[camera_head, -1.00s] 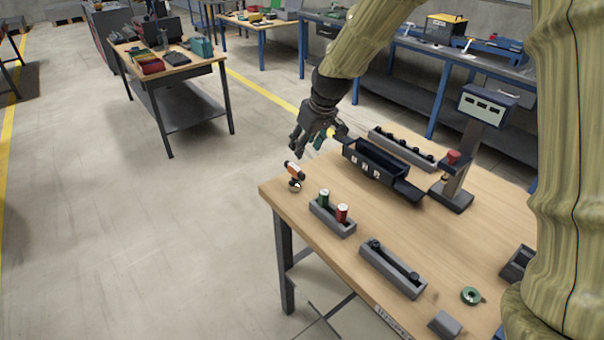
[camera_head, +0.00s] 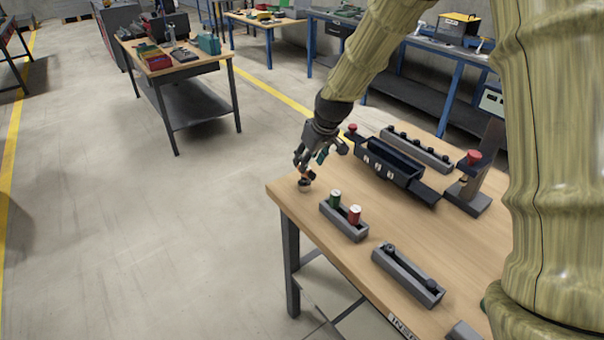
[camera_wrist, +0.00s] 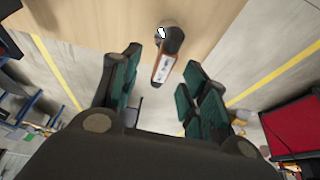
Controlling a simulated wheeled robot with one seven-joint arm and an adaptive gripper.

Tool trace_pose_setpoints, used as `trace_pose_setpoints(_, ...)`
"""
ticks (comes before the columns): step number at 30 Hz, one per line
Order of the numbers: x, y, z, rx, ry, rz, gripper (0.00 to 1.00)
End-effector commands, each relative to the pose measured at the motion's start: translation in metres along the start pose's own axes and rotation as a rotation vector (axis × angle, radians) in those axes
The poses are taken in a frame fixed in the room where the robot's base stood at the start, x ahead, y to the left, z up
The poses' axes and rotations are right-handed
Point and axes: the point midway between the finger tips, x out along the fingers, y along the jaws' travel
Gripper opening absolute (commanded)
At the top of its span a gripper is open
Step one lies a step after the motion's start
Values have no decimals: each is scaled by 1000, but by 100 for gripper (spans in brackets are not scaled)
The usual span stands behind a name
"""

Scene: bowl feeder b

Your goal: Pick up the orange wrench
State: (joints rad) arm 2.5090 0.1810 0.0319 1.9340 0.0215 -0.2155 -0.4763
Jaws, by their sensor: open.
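The orange wrench (camera_wrist: 164,66) shows in the wrist view as an orange body with a dark, rounded end near the far edge of the fingers' gap. Beside its dark end is a small pale round piece. My gripper (camera_wrist: 158,95) is open, with green-padded fingers on either side of the wrench's near end; I see no contact.
The wooden table (camera_head: 290,205) ends just left of the wrench. A grey holder (camera_head: 340,222) with a green and a red cylinder stands in front. A dark bin (camera_head: 388,168) is right of my gripper. Another grey tray (camera_head: 405,275) lies nearer the front.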

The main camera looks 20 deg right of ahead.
Motion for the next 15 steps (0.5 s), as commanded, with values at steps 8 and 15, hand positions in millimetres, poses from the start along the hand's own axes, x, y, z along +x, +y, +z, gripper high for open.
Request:
trace_pose_setpoints(8,13,-3,1,-3,-2,-2,45)
trace_pose_setpoints(15,38,-6,5,-2,-1,-2,45)
